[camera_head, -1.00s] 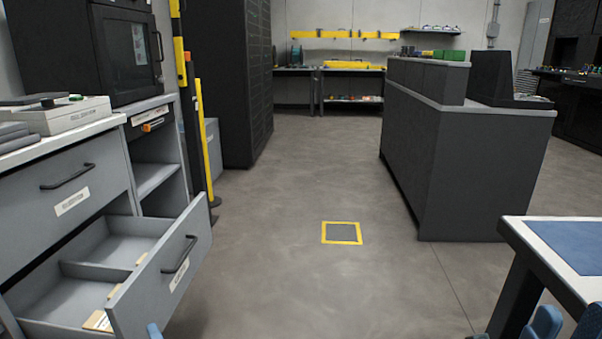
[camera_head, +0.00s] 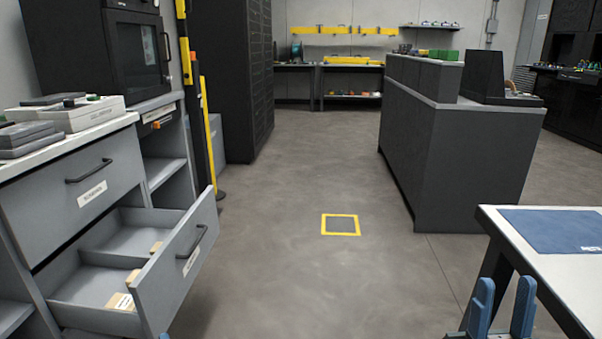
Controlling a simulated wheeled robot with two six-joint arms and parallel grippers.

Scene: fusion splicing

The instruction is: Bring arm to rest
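My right gripper (camera_head: 502,316) shows at the bottom right edge of the head view. Its two blue fingers point up and stand apart with nothing visible between them. It is in front of the white-topped table (camera_head: 520,255), near that table's left front corner. Only a small blue bit of my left arm or gripper (camera_head: 164,337) shows at the bottom edge, below the open drawer, so I cannot tell its state.
An open grey drawer (camera_head: 178,262) with small tan items inside juts out at the left. A white-topped counter (camera_head: 70,140) is above it. A dark grey console (camera_head: 470,165) stands at the right. The middle floor is clear, with a yellow-framed square (camera_head: 340,225).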

